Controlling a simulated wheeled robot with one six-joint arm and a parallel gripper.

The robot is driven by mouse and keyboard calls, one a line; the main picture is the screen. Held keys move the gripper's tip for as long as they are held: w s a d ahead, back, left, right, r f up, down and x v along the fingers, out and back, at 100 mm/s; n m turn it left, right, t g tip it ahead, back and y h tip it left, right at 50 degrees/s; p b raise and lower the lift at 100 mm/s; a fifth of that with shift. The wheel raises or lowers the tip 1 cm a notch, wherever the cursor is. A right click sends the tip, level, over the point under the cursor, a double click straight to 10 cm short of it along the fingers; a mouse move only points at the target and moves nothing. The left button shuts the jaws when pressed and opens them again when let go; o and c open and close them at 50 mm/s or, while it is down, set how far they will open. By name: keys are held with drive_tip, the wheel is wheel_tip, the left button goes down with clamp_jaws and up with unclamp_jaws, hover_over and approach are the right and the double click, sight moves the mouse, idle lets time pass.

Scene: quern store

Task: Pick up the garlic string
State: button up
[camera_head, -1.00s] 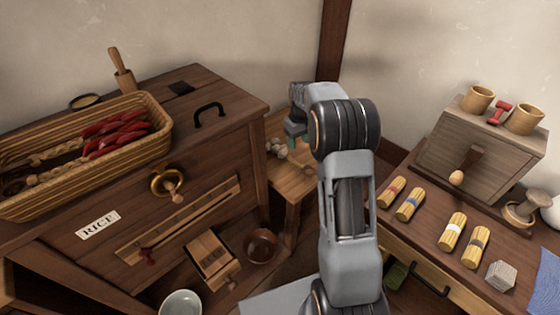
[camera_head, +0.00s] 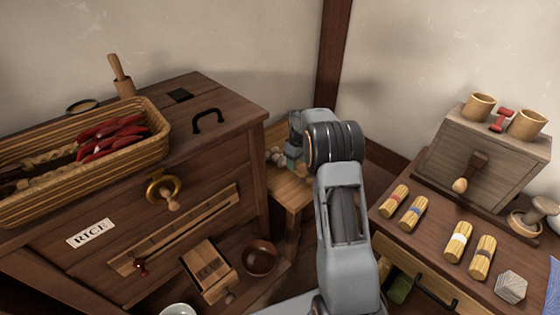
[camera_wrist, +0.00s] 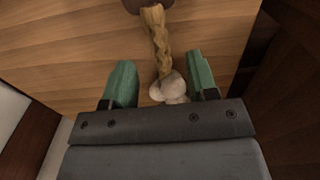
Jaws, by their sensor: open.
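The garlic string is a tan braid with pale bulbs. In the wrist view its braid (camera_wrist: 160,40) runs down from the top and its white bulbs (camera_wrist: 168,89) lie between my fingers. My gripper (camera_wrist: 160,60) is open, with one green finger on each side of the string and a gap to each. In the head view the bulbs (camera_head: 275,156) show on a low wooden stand (camera_head: 288,190), and my gripper (camera_head: 294,160) is just right of them. The arm hides part of the stand. Height above the wood is hard to tell.
The rice chest (camera_head: 230,100) stands close on the left, with a wicker basket (camera_head: 90,185) holding red peppers (camera_head: 112,137). A bench (camera_head: 425,245) with several straw-coloured bundles is on the right. A brown bowl (camera_head: 260,257) sits below the chest's front.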

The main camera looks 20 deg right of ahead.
wheel_tip(320, 180, down, 5)
drive_tip(key=shift+w+r+b, duration=0.1)
drive_tip(key=shift+w+b, duration=0.05)
drive_tip(key=shift+b, duration=0.3)
drive_tip(key=shift+c, duration=0.3)
clamp_jaws()
wheel_tip(320, 180, up, 10)
drive_tip(key=shift+p, duration=0.9)
